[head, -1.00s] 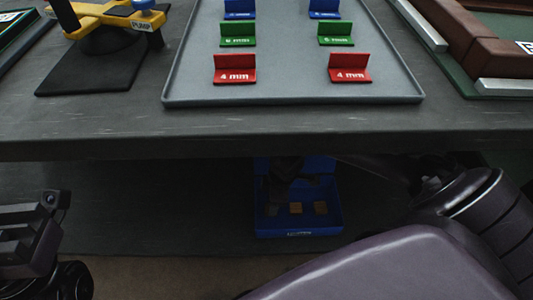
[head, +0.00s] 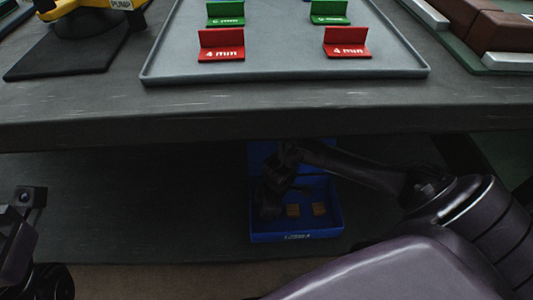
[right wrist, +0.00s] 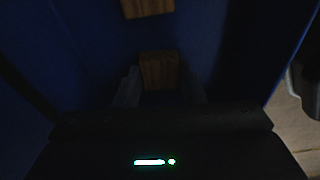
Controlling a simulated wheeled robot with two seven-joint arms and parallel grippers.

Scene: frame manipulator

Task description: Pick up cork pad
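Two small brown cork pads lie in a blue bin (head: 322,232) on the shelf under the table: a left pad (head: 293,210) and a right pad (head: 319,208). My right gripper (head: 272,204) is inside the bin, to the left of the pads in the head view, dark and hard to make out. In the right wrist view its fingers (right wrist: 160,86) are apart, with one pad (right wrist: 159,70) between and just ahead of the tips. Another pad (right wrist: 147,8) is farther off at the top edge. My left gripper's tips are not visible; only part of that wrist shows at the left edge.
The tabletop edge (head: 230,126) overhangs the bin, and my right arm passes beneath it. A grey tray (head: 280,72) with red and green labelled markers is on top. A yellow pump tool (head: 85,18) stands on a dark pad at left.

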